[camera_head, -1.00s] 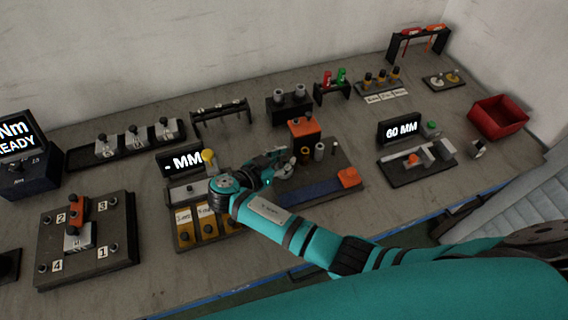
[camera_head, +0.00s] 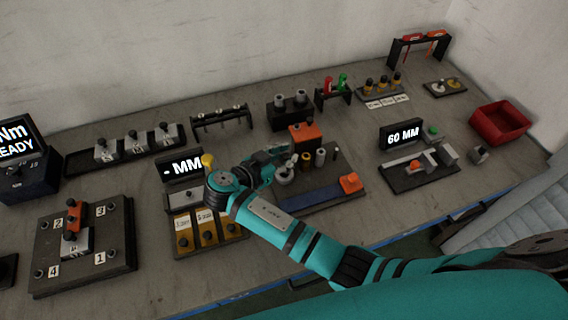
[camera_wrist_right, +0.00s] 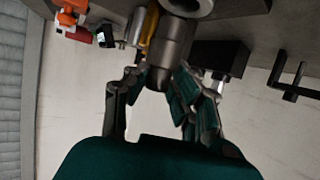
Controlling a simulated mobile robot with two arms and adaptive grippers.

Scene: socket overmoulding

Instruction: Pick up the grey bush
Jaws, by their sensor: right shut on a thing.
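My right gripper (camera_head: 287,168) is at the left end of the dark fixture board, reaching over it from the front. In the right wrist view its two fingers (camera_wrist_right: 158,82) close around the lower end of a grey bush (camera_wrist_right: 170,48), a plain cylinder. Other upright cylinders (camera_head: 320,158) stand on the board just right of the gripper, one pale and one dark. In the head view the gripper and arm largely hide the held bush, and I cannot tell whether it is clear of the board. My left gripper is not in view.
An orange-topped block (camera_head: 304,132) stands behind the board, and an orange piece (camera_head: 350,183) sits at its front right. A gauge with a "MM" display (camera_head: 182,167) is left of my arm. A "60 MM" display (camera_head: 402,134) and red bin (camera_head: 500,122) are to the right.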

